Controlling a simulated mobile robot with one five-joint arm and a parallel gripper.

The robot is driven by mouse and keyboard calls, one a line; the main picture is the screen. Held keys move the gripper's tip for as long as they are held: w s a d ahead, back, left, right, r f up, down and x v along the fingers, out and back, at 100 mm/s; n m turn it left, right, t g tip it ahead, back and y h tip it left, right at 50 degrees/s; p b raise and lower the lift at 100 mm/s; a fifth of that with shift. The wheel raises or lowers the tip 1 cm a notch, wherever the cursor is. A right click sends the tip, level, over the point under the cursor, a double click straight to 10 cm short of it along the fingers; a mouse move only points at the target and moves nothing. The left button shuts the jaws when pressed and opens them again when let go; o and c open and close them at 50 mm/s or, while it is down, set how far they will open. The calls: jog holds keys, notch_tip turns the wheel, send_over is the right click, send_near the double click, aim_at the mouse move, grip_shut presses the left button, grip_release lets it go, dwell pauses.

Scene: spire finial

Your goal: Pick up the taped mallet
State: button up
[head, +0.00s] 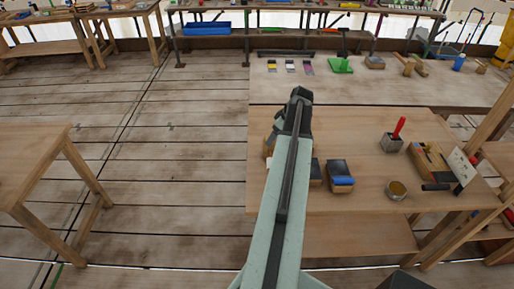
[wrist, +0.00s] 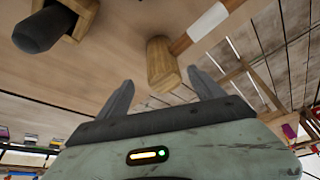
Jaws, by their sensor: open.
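In the wrist view a mallet with a pale wooden head (wrist: 163,64) shows between and beyond my fingers. Its brown handle has a white taped band (wrist: 208,17) and runs off the top edge at the right. My gripper (wrist: 160,78) is open, one finger on each side of the head, with nothing visibly held. Whether the fingers touch it cannot be told. In the head view my gripper (head: 298,97) is over the wooden table (head: 350,125). My arm hides most of what is beneath it, and the mallet cannot be made out clearly there.
A dark cylinder in a wooden block (wrist: 75,18) is near the wrist view's upper left. Open floor (head: 165,150) is left.

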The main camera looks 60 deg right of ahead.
jog(key=shift+f+b, duration=0.25)
jog(key=shift+b, duration=0.05)
jog(key=shift+b+x, duration=1.05)
jog(key=shift+x, duration=0.1)
jog(key=shift+w+f, duration=0.1)
jog(key=shift+w, duration=0.2)
jog(key=b+x, duration=0.5)
jog(key=shift+a, duration=0.25)
jog(key=shift+c, duration=0.6)
jog(key=shift+r+p, duration=0.25)
jog(key=shift+p, duration=0.05)
jog(key=c, duration=1.5)
